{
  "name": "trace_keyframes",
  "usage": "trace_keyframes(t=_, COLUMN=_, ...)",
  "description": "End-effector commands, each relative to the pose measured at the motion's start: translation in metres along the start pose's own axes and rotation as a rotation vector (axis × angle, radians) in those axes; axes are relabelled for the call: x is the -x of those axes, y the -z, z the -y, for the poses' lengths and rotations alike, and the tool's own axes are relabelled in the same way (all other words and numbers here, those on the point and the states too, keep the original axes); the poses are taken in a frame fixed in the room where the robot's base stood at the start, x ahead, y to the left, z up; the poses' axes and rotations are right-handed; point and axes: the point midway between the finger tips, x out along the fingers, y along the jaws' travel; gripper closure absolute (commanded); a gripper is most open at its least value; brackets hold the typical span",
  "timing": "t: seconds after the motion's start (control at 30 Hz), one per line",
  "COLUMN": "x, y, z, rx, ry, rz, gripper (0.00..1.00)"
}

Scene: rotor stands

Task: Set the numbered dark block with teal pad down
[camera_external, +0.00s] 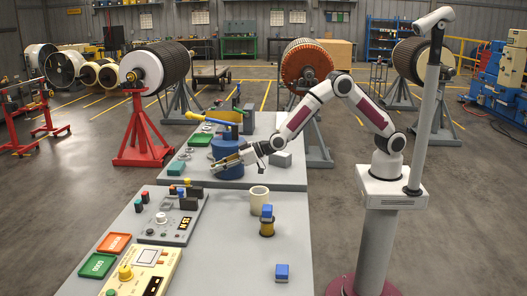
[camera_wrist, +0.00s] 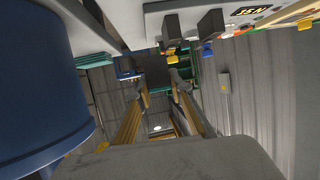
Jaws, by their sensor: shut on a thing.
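My gripper (camera_external: 214,166) reaches left, beside the blue drum (camera_external: 229,149), near the gap between two grey tables. In the wrist view my gripper (camera_wrist: 160,82) has its two fingers closing in on a dark block (camera_wrist: 156,64) at their tips. Teal-green shows around the block there, but I cannot tell whether it is its pad. No number is readable on it. In the external view the held block is too small to make out. The blue drum (camera_wrist: 38,85) fills the left of the wrist view, close to the fingers.
A console (camera_external: 177,222) with a lit display stands on the near table (camera_external: 235,265). The near table's middle has free room.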

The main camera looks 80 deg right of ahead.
Motion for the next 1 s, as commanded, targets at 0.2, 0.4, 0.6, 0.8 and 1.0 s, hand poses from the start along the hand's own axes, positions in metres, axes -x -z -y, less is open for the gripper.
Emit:
trace_keyframes(t=0.2, x=0.012, y=0.005, z=-0.010, rx=0.000, ry=-0.001, rz=-0.002, gripper=1.00)
trace_keyframes(t=0.4, x=0.036, y=0.011, z=-0.027, rx=0.002, ry=0.002, rz=-0.003, gripper=1.00)
trace_keyframes(t=0.6, x=0.068, y=0.015, z=-0.047, rx=0.004, ry=0.008, rz=-0.003, gripper=1.00)
trace_keyframes(t=0.8, x=0.099, y=0.016, z=-0.063, rx=0.007, ry=0.015, rz=-0.002, gripper=1.00)
trace_keyframes(t=1.0, x=0.128, y=0.015, z=-0.081, rx=0.007, ry=0.016, rz=-0.002, gripper=1.00)
